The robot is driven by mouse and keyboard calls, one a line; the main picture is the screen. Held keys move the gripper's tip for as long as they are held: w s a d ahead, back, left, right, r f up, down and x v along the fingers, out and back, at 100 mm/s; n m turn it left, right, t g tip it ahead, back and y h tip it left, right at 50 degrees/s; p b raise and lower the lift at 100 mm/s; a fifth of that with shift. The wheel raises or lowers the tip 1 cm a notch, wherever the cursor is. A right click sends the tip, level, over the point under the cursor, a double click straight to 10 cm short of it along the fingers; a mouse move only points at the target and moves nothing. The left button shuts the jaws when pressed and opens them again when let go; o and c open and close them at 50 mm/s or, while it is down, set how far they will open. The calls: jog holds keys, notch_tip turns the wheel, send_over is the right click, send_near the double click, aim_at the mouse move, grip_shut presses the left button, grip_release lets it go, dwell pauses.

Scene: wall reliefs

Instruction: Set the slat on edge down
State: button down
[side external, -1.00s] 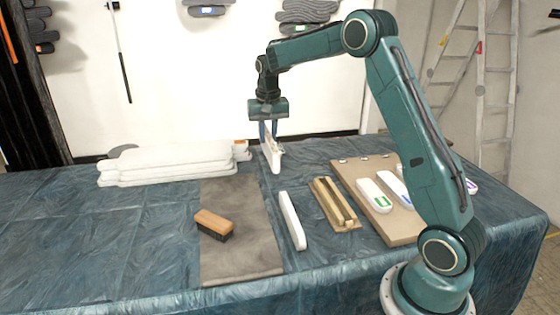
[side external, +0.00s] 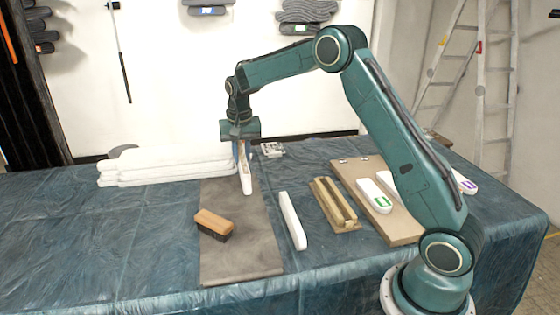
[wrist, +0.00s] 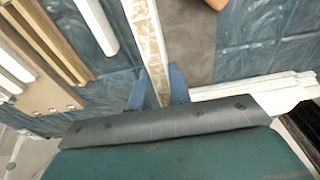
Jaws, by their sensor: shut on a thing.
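My gripper (side external: 240,150) is shut on a white slat (side external: 246,179) with a tan, patchy upper edge. The slat stands on edge and points toward the front of the table, at the far right part of the brown mat (side external: 240,255). I cannot tell whether its lower edge touches the mat. In the wrist view the slat (wrist: 148,45) runs up from between the blue fingertips (wrist: 158,88). A second white slat (side external: 292,220) stands on the blue cloth just right of the mat.
A wooden brush (side external: 214,222) lies on the mat's left part. A stack of white boards (side external: 165,163) is at the back left. A grooved wooden holder (side external: 334,203) and a tan board (side external: 395,232) with white labelled pieces (side external: 374,195) are to the right. The mat's front is clear.

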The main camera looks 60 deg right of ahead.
aim_at(243, 158)
notch_tip(243, 158, down, 16)
jog(key=shift+r, duration=0.1)
dwell(0.8)
jog(key=shift+f, duration=0.2)
jog(key=c, duration=1.3)
grip_release()
jog(key=shift+r, duration=0.1)
jog(key=r, duration=0.7)
jog(key=s+a+r, duration=0.1)
jog(key=r, duration=0.3)
jog(key=shift+r, duration=0.55)
